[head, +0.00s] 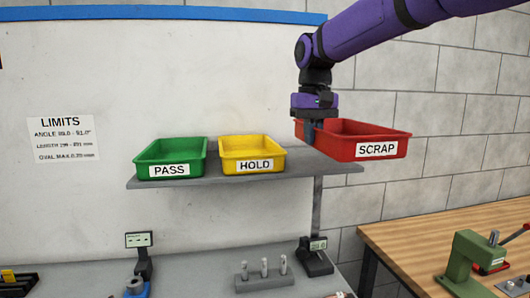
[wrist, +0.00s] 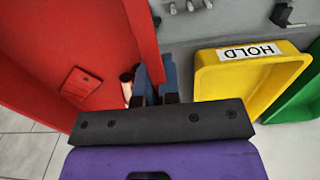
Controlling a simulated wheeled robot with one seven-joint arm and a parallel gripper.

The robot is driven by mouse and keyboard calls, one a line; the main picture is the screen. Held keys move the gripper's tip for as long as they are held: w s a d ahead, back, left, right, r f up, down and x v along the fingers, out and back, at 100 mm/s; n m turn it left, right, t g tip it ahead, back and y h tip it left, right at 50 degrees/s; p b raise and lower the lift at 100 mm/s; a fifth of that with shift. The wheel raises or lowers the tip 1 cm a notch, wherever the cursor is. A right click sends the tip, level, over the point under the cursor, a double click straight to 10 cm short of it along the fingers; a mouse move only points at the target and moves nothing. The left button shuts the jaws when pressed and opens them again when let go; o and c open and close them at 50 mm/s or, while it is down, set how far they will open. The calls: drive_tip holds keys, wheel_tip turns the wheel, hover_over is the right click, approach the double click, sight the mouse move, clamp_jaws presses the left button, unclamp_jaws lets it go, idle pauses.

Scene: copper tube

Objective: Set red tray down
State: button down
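The red tray (head: 350,140), labelled SCRAP, is at the right end of the grey shelf, with its right part past the shelf end. My gripper (head: 309,132) is at the tray's left wall. In the wrist view my fingers (wrist: 157,84) are close together at the rim of the red tray (wrist: 105,35) and appear shut on that wall. A small copper-coloured piece (wrist: 127,76) lies in the tray, partly hidden by the fingers. Whether the tray's underside touches the shelf cannot be told.
The yellow HOLD tray (head: 252,143) and green PASS tray (head: 171,150) stand on the shelf (head: 225,176) to the left. A support post (head: 317,205) is below. A wooden bench (head: 420,250) with a green tool (head: 470,258) stands at lower right.

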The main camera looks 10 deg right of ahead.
approach(288, 157)
drive_tip(key=s, duration=0.1)
drive_tip(key=shift+w+f, duration=0.1)
drive_tip(key=shift+w, duration=0.05)
drive_tip(key=shift+f, duration=3)
drive_tip(key=shift+w+f, duration=0.1)
drive_tip(key=shift+f, duration=0.1)
drive_tip(key=shift+f, duration=0.15)
drive_tip(key=c, duration=1.3)
unclamp_jaws()
